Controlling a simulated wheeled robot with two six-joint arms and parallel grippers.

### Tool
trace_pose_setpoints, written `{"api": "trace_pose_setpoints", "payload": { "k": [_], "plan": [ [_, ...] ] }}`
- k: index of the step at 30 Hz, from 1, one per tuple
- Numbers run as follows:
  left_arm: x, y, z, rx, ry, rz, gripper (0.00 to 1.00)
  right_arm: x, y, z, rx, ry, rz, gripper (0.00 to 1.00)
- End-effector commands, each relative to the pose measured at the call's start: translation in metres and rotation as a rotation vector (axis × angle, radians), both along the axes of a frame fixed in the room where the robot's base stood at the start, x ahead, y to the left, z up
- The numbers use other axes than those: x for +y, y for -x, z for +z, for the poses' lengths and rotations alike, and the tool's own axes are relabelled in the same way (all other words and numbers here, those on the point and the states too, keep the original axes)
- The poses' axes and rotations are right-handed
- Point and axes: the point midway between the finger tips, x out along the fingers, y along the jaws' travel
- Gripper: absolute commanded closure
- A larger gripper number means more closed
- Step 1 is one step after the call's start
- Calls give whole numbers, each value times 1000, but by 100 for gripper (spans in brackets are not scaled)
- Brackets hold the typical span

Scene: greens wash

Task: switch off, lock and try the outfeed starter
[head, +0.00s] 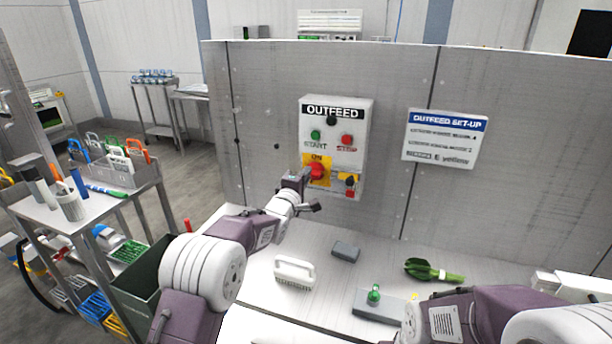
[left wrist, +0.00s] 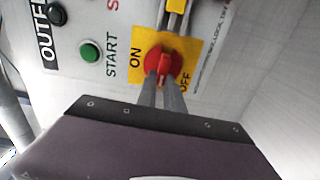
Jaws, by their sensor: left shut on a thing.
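The outfeed starter (head: 334,140) is a light grey box on the steel wall, with a green START button (head: 315,135), a red STOP button (head: 347,140) and a red rotary knob (head: 317,170) on a yellow plate. My left gripper (head: 303,180) is at the knob. In the left wrist view its fingers (left wrist: 163,85) are shut on the red knob (left wrist: 164,62), between the ON and OFF labels. The fingers partly hide the knob, so I cannot tell its exact setting. A small yellow and dark fitting (head: 349,183) sits right of the knob. My right gripper is out of view.
A blue-headed set-up sign (head: 445,138) hangs right. A loaded cart (head: 92,207) stands left.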

Motion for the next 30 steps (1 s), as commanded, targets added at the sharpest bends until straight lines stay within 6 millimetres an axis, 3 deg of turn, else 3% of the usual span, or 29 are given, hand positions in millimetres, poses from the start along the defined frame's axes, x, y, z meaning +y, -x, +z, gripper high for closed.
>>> {"api": "trace_pose_setpoints", "payload": {
  "k": [19, 21, 22, 30],
  "plan": [
    [0, 0, -2, 17, 45, 1, 100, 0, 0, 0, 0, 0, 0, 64],
    [0, 0, -2, 17, 45, 1, 74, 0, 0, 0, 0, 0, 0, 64],
    [0, 0, -2, 16, 44, 1, 67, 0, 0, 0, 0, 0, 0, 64],
    [0, 0, -1, 15, 43, 0, 67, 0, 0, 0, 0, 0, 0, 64]
  ]
}}
